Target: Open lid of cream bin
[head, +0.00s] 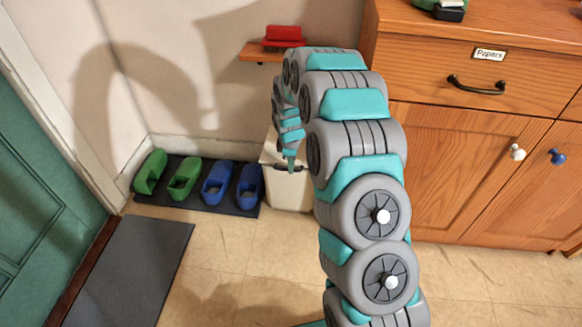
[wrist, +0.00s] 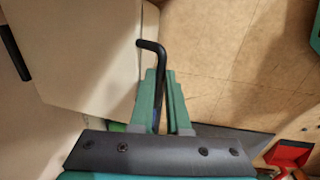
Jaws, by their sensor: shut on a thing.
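The cream bin (head: 291,194) stands on the floor against the wall, left of the wooden cabinet and partly hidden by my arm. Its cream lid (wrist: 85,60) fills the upper left of the wrist view. A black bent handle (wrist: 151,46) is at the lid's edge. My gripper (wrist: 161,100) is shut on this handle, with the rod running between its green fingers. In the head view my gripper (head: 291,162) points down over the bin's top. I cannot tell whether the lid is raised.
Green and blue shoes (head: 216,184) stand on a dark mat left of the bin. A small shelf (head: 258,52) with a red object (head: 284,33) is on the wall above. The wooden cabinet (head: 460,130) stands right. Open floor (head: 235,255) lies in front.

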